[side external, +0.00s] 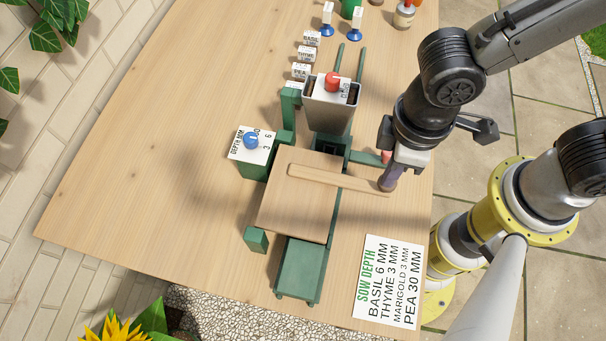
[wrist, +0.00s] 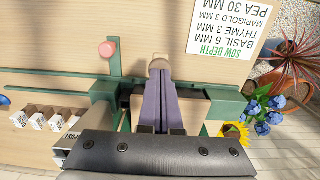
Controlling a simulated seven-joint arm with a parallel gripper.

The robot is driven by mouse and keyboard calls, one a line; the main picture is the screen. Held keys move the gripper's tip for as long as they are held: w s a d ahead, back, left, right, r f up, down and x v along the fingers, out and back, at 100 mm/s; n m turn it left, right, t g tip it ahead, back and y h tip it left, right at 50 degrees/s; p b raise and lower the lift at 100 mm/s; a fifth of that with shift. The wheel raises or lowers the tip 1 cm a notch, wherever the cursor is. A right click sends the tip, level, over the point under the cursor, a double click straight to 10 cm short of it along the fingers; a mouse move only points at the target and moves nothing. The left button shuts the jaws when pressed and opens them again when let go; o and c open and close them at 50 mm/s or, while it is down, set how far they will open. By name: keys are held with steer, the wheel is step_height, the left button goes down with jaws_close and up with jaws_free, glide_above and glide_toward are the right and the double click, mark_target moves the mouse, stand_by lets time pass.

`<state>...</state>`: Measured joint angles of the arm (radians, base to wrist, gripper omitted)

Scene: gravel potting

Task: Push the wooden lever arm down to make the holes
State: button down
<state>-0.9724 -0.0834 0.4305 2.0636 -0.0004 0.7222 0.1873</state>
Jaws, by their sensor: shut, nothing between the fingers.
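The wooden lever arm (side external: 335,180) lies across the square wooden plate (side external: 298,212) of the green press in the side view, its free end reaching right past the plate. My gripper (side external: 387,186) is shut and empty, pointing down at that free end. In the wrist view the purple fingers of my gripper (wrist: 159,78) overlap the rounded lever end (wrist: 159,64). I cannot tell whether they touch it or hover just above. The underside of the plate, where holes form, is hidden.
A depth dial with a blue knob (side external: 250,140) stands left of the press. A metal hopper (side external: 331,112) with a red knob (side external: 332,82) stands behind. A red knob (wrist: 106,50) is beside my fingers. A sow depth card (side external: 388,283) lies at front right. The left tabletop is clear.

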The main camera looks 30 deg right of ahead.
step_height(320, 180, up, 13)
steer(key=shift+r, duration=0.15)
stand_by(0.9)
stand_by(0.4)
steer(key=w+d+r+m+t+y, duration=0.1)
steer(key=w+d+r+m, duration=0.15)
steer(key=d, duration=0.45)
steer(key=w+d+r+m+t, duration=0.1)
steer(key=w+d+r+m, duration=0.15)
steer(key=d, duration=0.45)
steer(key=s+d+f+m+t+h, duration=0.1)
steer(key=s+d+f+m+t, duration=0.2)
steer(key=d, duration=0.7)
steer(key=shift+s+f+m, duration=0.5)
steer(key=shift+s+f, duration=0.1)
steer(key=shift+s, duration=0.4)
